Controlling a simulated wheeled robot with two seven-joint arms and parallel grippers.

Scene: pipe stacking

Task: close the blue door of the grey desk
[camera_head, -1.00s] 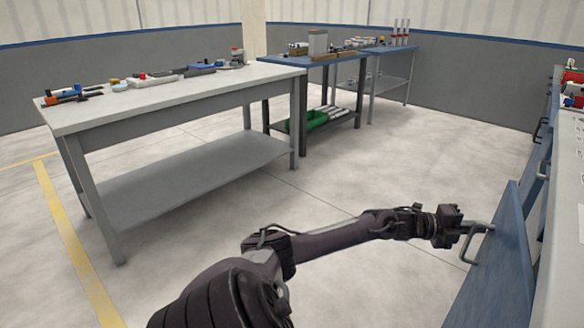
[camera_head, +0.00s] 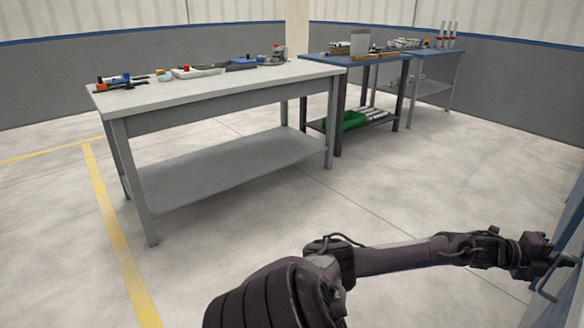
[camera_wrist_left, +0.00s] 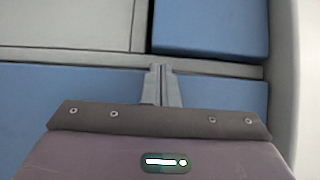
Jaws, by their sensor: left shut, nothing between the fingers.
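The blue door (camera_head: 571,220) shows only in part at the right edge of the head view, with a grey bar handle (camera_head: 548,284) on it. My left gripper (camera_head: 562,252) is at the door, close by the handle; I cannot tell whether it touches. In the left wrist view its two grey fingers (camera_wrist_left: 160,72) are together and empty, in front of blue panels (camera_wrist_left: 75,88) with a pale grey frame (camera_wrist_left: 60,56) between them. Most of the grey desk is outside the head view. My right gripper is not in view.
A grey workbench (camera_head: 215,93) with several tools on top stands at the left. A darker table (camera_head: 375,58) with green items on its shelf stands behind it. The pale floor (camera_head: 400,180) between the benches and my arm is clear.

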